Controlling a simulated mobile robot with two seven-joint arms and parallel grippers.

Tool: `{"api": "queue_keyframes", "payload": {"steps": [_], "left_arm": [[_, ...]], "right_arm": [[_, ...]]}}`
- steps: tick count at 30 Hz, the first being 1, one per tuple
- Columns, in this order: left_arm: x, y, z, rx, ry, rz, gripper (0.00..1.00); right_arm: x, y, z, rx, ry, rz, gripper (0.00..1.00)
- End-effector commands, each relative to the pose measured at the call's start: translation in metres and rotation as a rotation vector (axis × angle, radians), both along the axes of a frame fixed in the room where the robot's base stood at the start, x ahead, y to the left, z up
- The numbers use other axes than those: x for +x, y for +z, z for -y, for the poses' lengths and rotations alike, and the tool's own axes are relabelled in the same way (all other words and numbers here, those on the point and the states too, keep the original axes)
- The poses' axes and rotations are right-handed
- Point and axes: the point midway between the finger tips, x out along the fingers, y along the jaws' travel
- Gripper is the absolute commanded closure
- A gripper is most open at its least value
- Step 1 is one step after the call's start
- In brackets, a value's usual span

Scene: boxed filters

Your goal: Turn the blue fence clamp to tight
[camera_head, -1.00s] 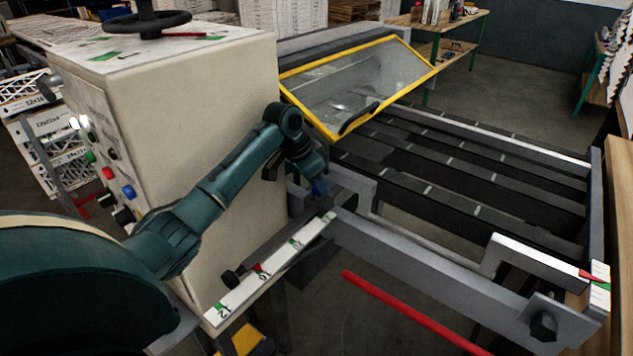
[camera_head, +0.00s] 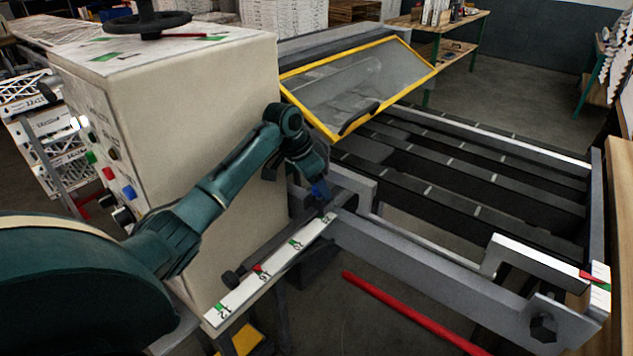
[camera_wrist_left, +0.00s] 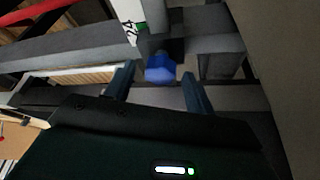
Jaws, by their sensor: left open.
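The blue fence clamp (camera_head: 321,188) sits at the far end of the white numbered scale, against the grey fence rail, partly hidden by my gripper in the head view. In the left wrist view the blue clamp knob (camera_wrist_left: 160,68) shows between my two finger tips, slightly beyond them. My left gripper (camera_wrist_left: 158,85) is open, with one finger on each side of the knob. I cannot tell whether either finger touches it. In the head view my left gripper (camera_head: 318,182) points down at the clamp. My right gripper is not in view.
The white scale (camera_head: 270,270) runs toward the front left. The cream machine cabinet (camera_head: 200,130) stands close beside my left arm. A yellow-framed clear guard (camera_head: 355,85) is behind the clamp. A red bar (camera_head: 415,312) lies at the lower right.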

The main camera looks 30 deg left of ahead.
Motion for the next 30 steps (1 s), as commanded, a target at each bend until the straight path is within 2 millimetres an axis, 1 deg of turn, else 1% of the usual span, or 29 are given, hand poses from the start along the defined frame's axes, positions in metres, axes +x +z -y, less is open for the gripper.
{"api": "queue_keyframes", "payload": {"steps": [2, 5, 12, 16, 21, 26, 28, 30], "left_arm": [[-0.001, 0.002, -0.001, 0.0, 0.0, 0.0, 0.46], [-0.004, 0.012, -0.003, 0.002, 0.001, 0.002, 0.46], [-0.018, 0.049, -0.01, 0.001, 0.0, 0.004, 0.46], [-0.023, 0.063, -0.013, 0.001, 0.001, 0.002, 0.46], [-0.025, 0.07, -0.013, 0.0, 0.0, 0.001, 0.46], [-0.025, 0.07, -0.013, 0.0, 0.0, 0.001, 0.46], [-0.025, 0.069, -0.013, 0.0, 0.0, 0.001, 0.42], [-0.025, 0.066, -0.012, 0.002, 0.008, 0.008, 0.42]], "right_arm": [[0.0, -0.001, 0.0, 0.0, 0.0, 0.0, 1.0], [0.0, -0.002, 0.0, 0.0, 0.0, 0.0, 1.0], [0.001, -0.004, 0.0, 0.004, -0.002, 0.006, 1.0], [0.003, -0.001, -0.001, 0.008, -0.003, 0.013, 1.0], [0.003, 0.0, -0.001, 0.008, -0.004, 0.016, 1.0], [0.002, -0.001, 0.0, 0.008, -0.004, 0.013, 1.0], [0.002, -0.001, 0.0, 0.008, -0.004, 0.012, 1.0], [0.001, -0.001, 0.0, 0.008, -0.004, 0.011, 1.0]]}}
